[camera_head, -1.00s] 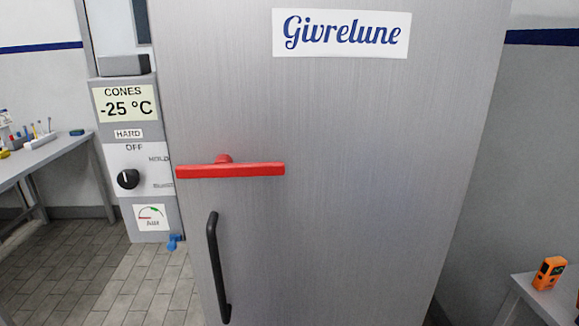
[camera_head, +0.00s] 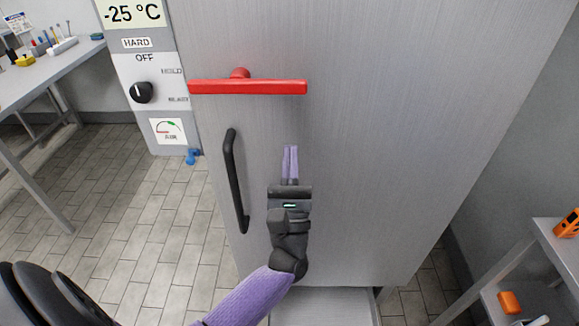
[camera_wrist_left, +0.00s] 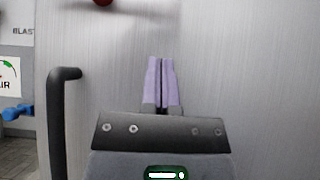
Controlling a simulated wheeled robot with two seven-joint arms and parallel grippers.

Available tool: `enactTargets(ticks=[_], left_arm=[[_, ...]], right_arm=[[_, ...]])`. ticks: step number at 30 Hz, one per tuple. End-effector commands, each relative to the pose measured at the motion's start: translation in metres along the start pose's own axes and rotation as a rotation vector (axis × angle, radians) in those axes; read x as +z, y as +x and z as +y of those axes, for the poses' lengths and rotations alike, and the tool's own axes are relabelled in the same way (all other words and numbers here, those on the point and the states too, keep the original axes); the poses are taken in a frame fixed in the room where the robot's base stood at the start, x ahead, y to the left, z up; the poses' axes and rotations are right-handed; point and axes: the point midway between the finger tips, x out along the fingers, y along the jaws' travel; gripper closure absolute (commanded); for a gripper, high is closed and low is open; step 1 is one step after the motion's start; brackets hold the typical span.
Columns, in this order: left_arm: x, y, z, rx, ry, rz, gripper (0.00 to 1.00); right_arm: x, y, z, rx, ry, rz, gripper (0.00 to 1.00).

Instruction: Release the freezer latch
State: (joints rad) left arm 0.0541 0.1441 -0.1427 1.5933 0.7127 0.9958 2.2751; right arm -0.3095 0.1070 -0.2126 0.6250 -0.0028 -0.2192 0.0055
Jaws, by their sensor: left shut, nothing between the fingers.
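The freezer door (camera_head: 400,120) is a tall brushed-metal panel and looks closed. The red latch bar (camera_head: 250,87) lies level across the door's left part, on a round red pivot. A sliver of red shows at the top of the left wrist view (camera_wrist_left: 103,2). The black door handle (camera_head: 235,180) stands upright below the latch; it also shows at the left in the wrist view (camera_wrist_left: 56,120). My left gripper (camera_head: 290,148) is shut and empty, with purple fingers pointing up, below the latch bar's right end and right of the handle. My right gripper is out of view.
A control panel with a black knob (camera_head: 143,92) stands left of the door. A workbench (camera_head: 40,75) with tools is at far left. A small side table (camera_head: 548,240) with an orange device (camera_head: 567,225) is at right. Tiled floor at left is clear.

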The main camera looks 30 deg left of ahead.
Motion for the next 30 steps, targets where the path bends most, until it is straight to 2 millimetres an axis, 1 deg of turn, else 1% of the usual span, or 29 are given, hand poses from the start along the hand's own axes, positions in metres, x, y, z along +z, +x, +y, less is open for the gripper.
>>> enactTargets(ticks=[1, 6, 10, 15, 26, 30], left_arm=[[0.003, 0.013, 0.0, 0.002, 0.0, -0.004, 1.0], [0.005, 0.048, 0.0, 0.001, 0.001, -0.002, 1.0], [0.021, 0.062, 0.0, 0.001, 0.0, -0.001, 1.0], [0.028, 0.069, 0.0, 0.0, 0.002, 0.0, 1.0], [0.028, 0.069, 0.0, -0.001, 0.001, 0.001, 1.0], [0.027, 0.071, 0.003, 0.012, -0.011, 0.001, 1.0]], right_arm=[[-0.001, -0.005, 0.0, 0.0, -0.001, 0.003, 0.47], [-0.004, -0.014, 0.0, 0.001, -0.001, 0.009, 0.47], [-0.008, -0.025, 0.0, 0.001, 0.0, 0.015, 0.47], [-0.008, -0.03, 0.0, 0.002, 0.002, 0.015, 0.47], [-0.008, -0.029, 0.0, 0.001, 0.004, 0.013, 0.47], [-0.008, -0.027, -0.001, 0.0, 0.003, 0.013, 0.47]])
